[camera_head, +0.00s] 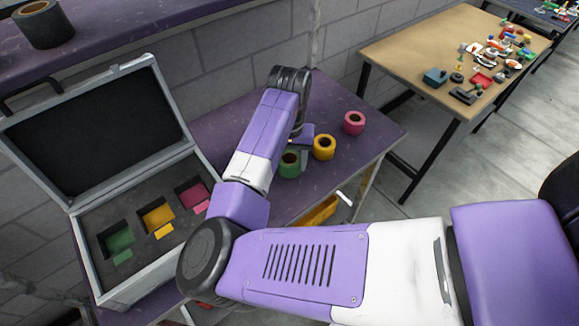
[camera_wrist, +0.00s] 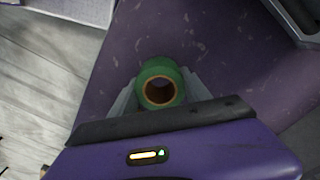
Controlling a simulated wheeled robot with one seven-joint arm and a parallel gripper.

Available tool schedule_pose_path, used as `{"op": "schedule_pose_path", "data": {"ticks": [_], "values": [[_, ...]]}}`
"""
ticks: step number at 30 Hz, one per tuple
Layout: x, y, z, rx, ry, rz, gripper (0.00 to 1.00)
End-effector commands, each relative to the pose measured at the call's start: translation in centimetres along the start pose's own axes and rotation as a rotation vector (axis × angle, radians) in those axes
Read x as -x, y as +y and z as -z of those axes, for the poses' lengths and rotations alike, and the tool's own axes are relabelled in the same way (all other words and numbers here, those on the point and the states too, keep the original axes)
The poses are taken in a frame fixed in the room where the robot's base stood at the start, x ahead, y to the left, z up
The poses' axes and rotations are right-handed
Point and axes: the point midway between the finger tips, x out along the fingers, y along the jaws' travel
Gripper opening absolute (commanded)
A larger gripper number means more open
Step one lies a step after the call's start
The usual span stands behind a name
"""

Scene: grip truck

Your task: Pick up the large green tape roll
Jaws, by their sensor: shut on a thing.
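The green tape roll (camera_head: 289,165) stands on the purple table at the near end of a row of rolls, partly hidden by my arm. In the wrist view the green tape roll (camera_wrist: 160,84) sits between my two grey fingers, its brown core facing the camera. My gripper (camera_wrist: 158,92) is shut on the roll's sides. In the head view most of my gripper is hidden behind my arm. I cannot tell whether the roll is touching the table or just above it.
A yellow tape roll (camera_head: 324,148) and a pink tape roll (camera_head: 354,123) stand close by on the purple table (camera_head: 225,130). An open case (camera_head: 103,228) with green, yellow and pink recesses lies at left. A dark roll (camera_head: 45,25) sits on the shelf. A cluttered tan table (camera_head: 410,48) stands behind.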

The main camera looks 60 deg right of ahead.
Motion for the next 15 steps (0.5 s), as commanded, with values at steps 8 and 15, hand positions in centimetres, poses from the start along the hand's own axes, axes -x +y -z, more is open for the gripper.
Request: {"op": "schedule_pose_path", "data": {"ticks": [8, 15], "values": [[7.5, 0.0, 0.2, -0.004, 0.005, 0.003, 0.11], [13.4, -0.1, 0.1, -0.002, 0.003, 0.005, 0.11]]}}
